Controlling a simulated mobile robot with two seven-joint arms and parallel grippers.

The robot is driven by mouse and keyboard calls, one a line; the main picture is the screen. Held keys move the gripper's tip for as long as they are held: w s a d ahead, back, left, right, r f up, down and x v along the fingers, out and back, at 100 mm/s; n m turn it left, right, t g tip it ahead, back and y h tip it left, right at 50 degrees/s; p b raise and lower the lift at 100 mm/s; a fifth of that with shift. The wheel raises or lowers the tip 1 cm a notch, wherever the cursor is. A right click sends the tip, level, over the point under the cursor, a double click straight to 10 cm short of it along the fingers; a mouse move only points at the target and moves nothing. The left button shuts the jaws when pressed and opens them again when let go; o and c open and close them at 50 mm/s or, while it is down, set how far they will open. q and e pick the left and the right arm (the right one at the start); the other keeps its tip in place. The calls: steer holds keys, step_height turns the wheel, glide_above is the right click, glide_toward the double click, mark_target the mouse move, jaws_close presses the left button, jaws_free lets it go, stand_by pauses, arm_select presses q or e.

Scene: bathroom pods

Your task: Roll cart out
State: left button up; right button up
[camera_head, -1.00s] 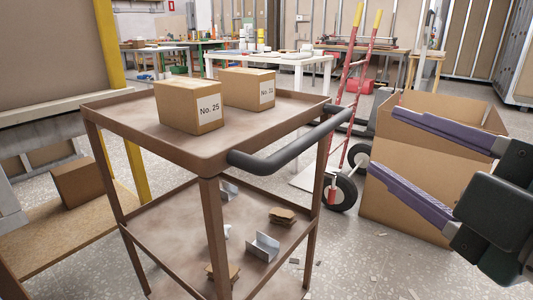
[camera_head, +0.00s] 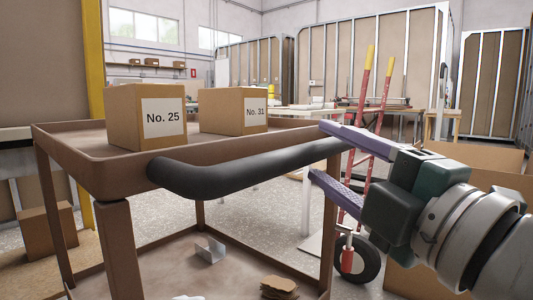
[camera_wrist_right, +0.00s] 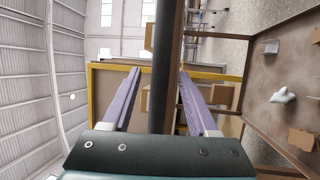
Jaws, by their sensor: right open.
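A brown two-shelf cart (camera_head: 75,160) stands in front of me, with a black curved handle (camera_head: 235,178) along its near side. Two cardboard boxes, No. 25 (camera_head: 125,118) and No. 31 (camera_head: 220,110), sit on its top tray. My right gripper (camera_head: 318,152) is open at the right end of the handle, with its purple fingers above and below the bar's level. In the right wrist view the handle (camera_wrist_right: 166,75) runs between the two open fingers (camera_wrist_right: 156,75); contact cannot be told. My left gripper is not in view.
A red hand truck (camera_head: 379,120) with a black wheel stands behind my right gripper. A large open cardboard box (camera_head: 470,155) is at the right. A yellow post (camera_head: 95,60) and a small box (camera_head: 48,230) are left of the cart. Grey floor shows beyond the cart.

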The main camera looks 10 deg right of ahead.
steer(key=shift+x, duration=1.5)
jaws_close()
stand_by(0.4)
